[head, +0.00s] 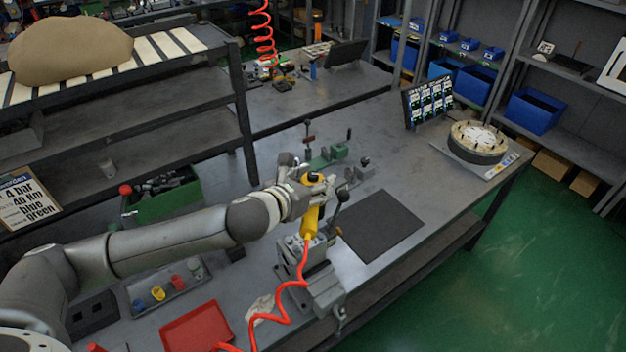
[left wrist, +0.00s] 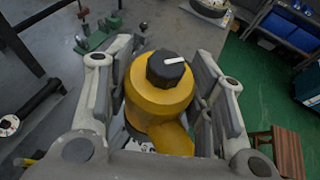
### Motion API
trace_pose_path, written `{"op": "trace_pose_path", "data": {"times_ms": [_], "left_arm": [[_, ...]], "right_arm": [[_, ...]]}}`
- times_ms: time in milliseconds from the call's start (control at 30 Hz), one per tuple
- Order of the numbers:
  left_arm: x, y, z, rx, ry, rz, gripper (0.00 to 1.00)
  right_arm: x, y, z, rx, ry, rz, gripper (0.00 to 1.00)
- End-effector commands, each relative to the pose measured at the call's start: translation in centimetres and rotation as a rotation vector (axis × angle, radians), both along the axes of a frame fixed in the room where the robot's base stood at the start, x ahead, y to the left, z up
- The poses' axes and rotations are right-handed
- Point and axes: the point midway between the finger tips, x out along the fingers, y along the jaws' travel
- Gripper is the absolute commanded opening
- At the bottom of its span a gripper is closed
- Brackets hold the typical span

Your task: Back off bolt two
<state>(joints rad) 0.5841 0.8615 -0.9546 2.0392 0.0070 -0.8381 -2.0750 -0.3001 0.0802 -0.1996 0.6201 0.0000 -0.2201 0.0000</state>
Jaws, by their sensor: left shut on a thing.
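My left gripper (head: 300,190) is shut around a yellow power tool (head: 311,221), whose red coiled hose hangs down from its handle. In the left wrist view the tool (left wrist: 158,100) sits between the two fingers of the gripper (left wrist: 165,95), with a black knob with a white mark on top. The tool is above or beside a grey valve block (head: 293,243) in a bench vise (head: 325,288). The tool's lower end is hidden, so I cannot tell whether it touches a bolt. Bolt two cannot be picked out. My right gripper is out of view.
A dark mat (head: 382,226) lies right of the vise. A red tray (head: 201,329) and a grey tray with coloured sockets (head: 168,292) lie at the left. A green bin (head: 163,200) and a green fixture (head: 338,152) stand behind. A round flange (head: 477,143) is far right.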

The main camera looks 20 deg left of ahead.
Motion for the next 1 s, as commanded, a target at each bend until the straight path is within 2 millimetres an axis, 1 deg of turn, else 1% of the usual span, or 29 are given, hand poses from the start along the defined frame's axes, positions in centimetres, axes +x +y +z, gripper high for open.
{"op": "trace_pose_path", "data": {"times_ms": [33,567,1000], "left_arm": [[0.13,-0.08,0.49,-0.002,-0.010,-0.002,0.11],[0.12,-0.05,0.30,-0.003,-0.009,-0.001,0.11],[0.08,0.01,-0.27,0.000,-0.003,0.001,0.11]], "right_arm": [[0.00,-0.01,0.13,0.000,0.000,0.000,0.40],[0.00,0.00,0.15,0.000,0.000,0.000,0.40],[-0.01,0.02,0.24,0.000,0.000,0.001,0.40]]}}
